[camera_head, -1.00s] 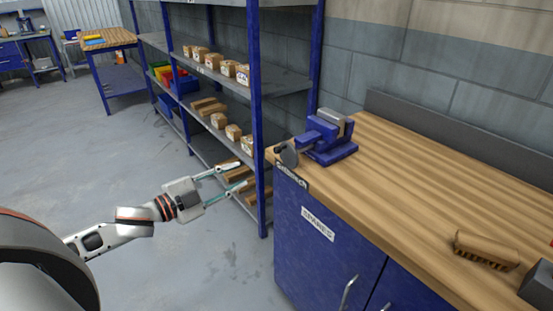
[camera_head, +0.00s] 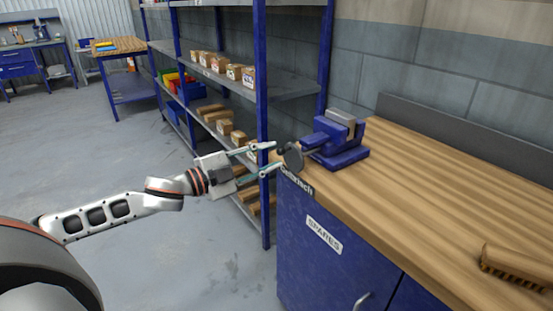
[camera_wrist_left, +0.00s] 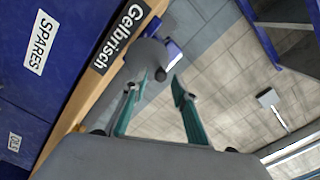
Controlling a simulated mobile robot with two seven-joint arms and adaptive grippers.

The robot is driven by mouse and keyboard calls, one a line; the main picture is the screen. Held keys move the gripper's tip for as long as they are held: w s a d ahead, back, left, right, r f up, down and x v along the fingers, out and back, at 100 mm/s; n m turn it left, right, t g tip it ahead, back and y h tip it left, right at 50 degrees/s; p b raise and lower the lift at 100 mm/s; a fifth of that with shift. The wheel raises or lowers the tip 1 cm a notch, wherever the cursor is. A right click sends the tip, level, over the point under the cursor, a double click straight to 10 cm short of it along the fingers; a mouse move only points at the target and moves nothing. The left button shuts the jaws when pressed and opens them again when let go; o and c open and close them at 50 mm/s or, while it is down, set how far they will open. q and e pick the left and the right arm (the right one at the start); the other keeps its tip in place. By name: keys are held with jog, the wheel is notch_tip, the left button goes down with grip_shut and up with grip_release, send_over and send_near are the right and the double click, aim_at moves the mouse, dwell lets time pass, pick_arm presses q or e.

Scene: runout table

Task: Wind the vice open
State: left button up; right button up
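The blue vice (camera_head: 338,140) with grey jaw tops stands on the wooden bench at its near left corner. Its round grey handwheel (camera_head: 293,157) faces left over the bench end, with a small dark knob (camera_head: 283,147) on it. My left gripper (camera_head: 272,157) is open, its fingertips right at the wheel. In the left wrist view the wheel (camera_wrist_left: 146,55) and the knob (camera_wrist_left: 160,75) show just beyond and between the parted fingertips (camera_wrist_left: 155,86). I cannot tell whether a finger touches the knob. The jaw gap is hard to see. My right gripper is not in view.
The bench top (camera_head: 430,175) is mostly clear, with a brush (camera_head: 518,264) at the right. A blue cabinet (camera_head: 335,265) labelled SPARES is below. A blue-posted shelf rack (camera_head: 262,120) with boxes stands close behind my left gripper. Open floor lies left.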

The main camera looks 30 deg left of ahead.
pick_arm(q)
jog(key=shift+w+d, duration=0.25)
jog(key=shift+w, duration=0.3)
jog(key=shift+w+d, duration=0.1)
jog(key=shift+w, duration=0.1)
jog(key=shift+w+r, duration=0.1)
jog(key=shift+m, duration=0.6)
jog(key=m, duration=0.4)
jog(key=shift+m, duration=1)
jog(key=m, duration=0.4)
jog(key=shift+r+p, duration=0.1)
jog(key=shift+p, duration=0.2)
jog(key=shift+m, duration=0.8)
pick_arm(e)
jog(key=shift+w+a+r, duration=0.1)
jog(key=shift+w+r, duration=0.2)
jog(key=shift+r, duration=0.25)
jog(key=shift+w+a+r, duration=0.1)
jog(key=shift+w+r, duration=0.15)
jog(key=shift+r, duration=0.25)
